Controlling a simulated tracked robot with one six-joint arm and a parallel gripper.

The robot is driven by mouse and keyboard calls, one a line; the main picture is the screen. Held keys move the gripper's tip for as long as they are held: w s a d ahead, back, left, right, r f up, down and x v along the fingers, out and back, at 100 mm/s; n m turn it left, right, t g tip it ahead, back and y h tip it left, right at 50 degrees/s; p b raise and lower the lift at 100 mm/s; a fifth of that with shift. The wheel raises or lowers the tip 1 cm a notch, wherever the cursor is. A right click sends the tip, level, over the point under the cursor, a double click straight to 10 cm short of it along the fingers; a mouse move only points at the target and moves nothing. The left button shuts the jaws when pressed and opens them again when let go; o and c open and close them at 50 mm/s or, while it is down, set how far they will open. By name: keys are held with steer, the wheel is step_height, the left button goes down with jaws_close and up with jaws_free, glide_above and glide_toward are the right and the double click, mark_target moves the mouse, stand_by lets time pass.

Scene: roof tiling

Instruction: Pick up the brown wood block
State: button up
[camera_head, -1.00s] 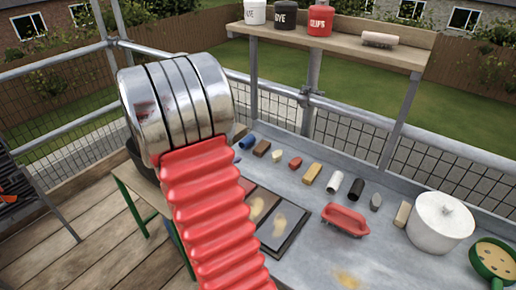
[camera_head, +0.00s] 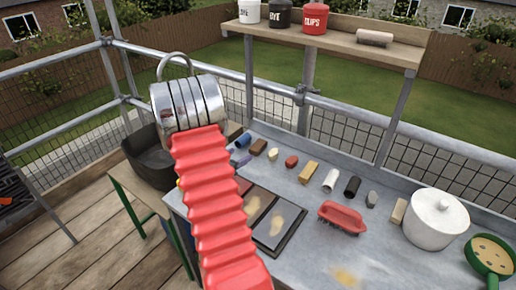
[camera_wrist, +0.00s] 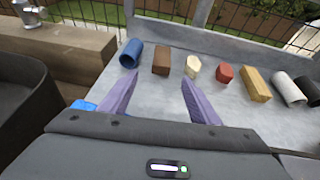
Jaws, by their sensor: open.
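The brown wood block (camera_wrist: 161,60) lies on the grey worktop in the wrist view, between a blue cylinder and a cream piece. In the head view the brown block (camera_head: 258,147) sits near the back of the worktop's left end. My gripper (camera_wrist: 160,80) is open and empty, with its two purple fingers apart. In the wrist view the block shows beyond the fingertips, roughly centred between them, and no contact is visible. In the head view my arm hides most of the gripper.
A blue cylinder (camera_wrist: 131,53) lies left of the block, and a cream piece (camera_wrist: 193,67) and red piece (camera_wrist: 224,74) lie right of it. A tan block (camera_wrist: 256,84) is farther right. A dark tub (camera_head: 150,158) stands at left. Mesh and rail run behind the worktop (camera_head: 300,262).

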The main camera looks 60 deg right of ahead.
glide_toward(255, 148)
steer(key=x, duration=0.4)
steer(key=shift+w+d+f, duration=0.15)
steer(key=shift+d+f, duration=0.1)
steer(key=shift+f, duration=0.05)
steer(key=shift+x, duration=2.6)
steer(key=shift+r, duration=0.15)
steer(key=shift+c, duration=0.3)
steer(key=c, duration=1.1)
